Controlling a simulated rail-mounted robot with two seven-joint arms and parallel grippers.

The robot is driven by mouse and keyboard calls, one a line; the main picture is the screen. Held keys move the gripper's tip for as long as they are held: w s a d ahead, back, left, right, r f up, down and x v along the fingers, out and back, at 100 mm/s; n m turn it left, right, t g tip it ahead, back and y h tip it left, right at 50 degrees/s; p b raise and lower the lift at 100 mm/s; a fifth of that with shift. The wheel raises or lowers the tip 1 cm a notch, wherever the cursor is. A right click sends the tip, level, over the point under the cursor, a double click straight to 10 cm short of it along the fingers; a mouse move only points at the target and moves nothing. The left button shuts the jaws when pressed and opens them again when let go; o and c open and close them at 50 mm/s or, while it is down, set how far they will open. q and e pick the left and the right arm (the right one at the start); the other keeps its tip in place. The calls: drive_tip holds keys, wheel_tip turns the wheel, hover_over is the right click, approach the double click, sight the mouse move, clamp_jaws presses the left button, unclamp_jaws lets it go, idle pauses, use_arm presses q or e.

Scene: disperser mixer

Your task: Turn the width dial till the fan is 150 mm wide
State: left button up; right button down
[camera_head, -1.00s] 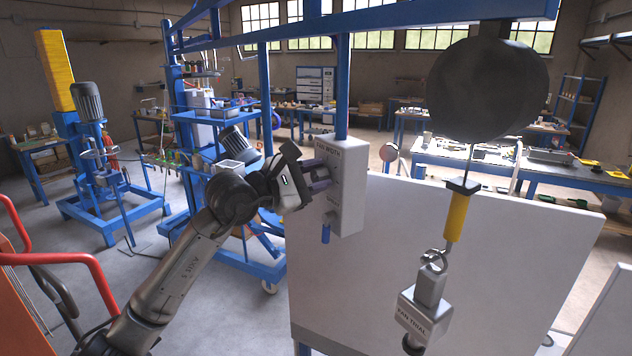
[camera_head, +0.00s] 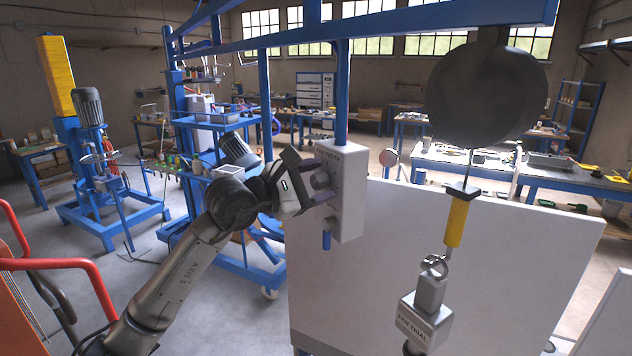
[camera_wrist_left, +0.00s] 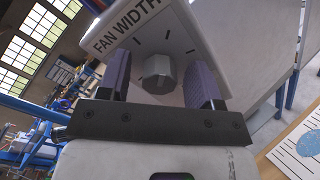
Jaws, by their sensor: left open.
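The grey box labelled FAN WIDTH (camera_head: 350,195) hangs on a blue post. It fills the top of the left wrist view (camera_wrist_left: 183,32). Its width dial, a grey faceted knob (camera_wrist_left: 158,74), has tick marks around it; I cannot read a setting. My left gripper (camera_head: 322,180) is open at the box's left face. In the wrist view its two purple-padded fingers (camera_wrist_left: 160,82) stand on either side of the dial, with gaps to it. The head view partly hides the dial behind the gripper. My right gripper is not in view.
A large white panel (camera_head: 440,245) stands below and right of the box. A FAN TRIAL block (camera_head: 424,322) hangs under a yellow handle (camera_head: 456,222) and dark round body (camera_head: 487,92). A blue beam (camera_head: 420,18) crosses overhead. A sheet with a blue print (camera_wrist_left: 309,142) shows at right.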

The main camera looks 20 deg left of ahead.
use_arm(q)
drive_tip(key=b+v, duration=0.4)
drive_tip(key=v, duration=0.9)
drive_tip(key=shift+s+a, duration=0.25)
drive_tip(key=shift+s, duration=0.05)
